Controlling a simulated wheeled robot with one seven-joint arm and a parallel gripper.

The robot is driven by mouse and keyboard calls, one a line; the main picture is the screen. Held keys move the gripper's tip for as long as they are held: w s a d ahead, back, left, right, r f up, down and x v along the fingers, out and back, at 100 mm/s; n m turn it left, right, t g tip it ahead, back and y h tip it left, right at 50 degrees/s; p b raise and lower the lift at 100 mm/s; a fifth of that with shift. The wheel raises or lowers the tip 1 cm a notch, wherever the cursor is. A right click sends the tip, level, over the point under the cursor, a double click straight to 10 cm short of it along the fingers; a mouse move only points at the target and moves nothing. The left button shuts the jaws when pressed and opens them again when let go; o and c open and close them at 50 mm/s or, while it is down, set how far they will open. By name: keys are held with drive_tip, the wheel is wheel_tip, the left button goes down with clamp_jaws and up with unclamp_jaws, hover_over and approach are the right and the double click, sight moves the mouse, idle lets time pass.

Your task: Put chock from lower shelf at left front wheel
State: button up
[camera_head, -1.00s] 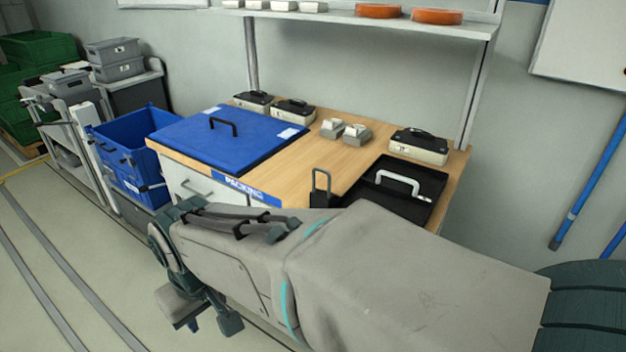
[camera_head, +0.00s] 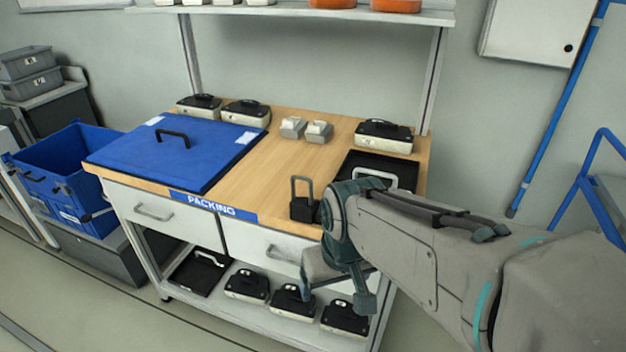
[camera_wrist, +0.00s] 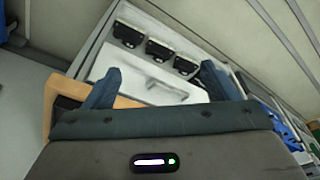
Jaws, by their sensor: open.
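The lower shelf (camera_head: 235,308) of the packing bench holds several black-and-white cases (camera_head: 292,301) and a black tray (camera_head: 198,271). I cannot make out a chock among them. A small dark wheel (camera_head: 166,298) shows at the foot of the bench's left front leg, with bare floor beside it. My gripper (camera_wrist: 160,86) is open and empty in the wrist view, its two blue-grey fingers spread before the white drawer front. Three of the cases (camera_wrist: 159,49) show beyond the fingers. In the head view my arm hides the right end of the bench front.
The bench top (camera_head: 295,165) carries a blue lid (camera_head: 195,165), a black tray (camera_head: 350,162), black-and-white cases and two small grey blocks. A blue crate (camera_head: 65,180) stands left of the bench. Blue rails (camera_head: 590,170) stand at the right. Floor in front is clear.

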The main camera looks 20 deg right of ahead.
drive_tip(key=w+a+f+n+g+p, duration=0.25)
drive_tip(key=w+f+n, duration=0.25)
drive_tip(key=f+n, duration=0.4)
drive_tip(key=n+t+h+p, duration=0.75)
drive_tip(key=n+t, duration=0.35)
drive_tip(key=n, duration=0.8)
approach(303, 201)
drive_tip(key=shift+h, duration=0.45)
drive_tip(key=shift+a+f+b+x, duration=0.15)
drive_tip(key=shift+b+x, duration=0.15)
drive_tip(key=shift+x, duration=2.25)
drive_tip(key=shift+a+f+b+x, duration=0.15)
drive_tip(key=shift+b+x, duration=0.1)
drive_tip(key=shift+x, duration=2.25)
drive_tip(key=shift+w, duration=0.1)
drive_tip(key=c, duration=1.3)
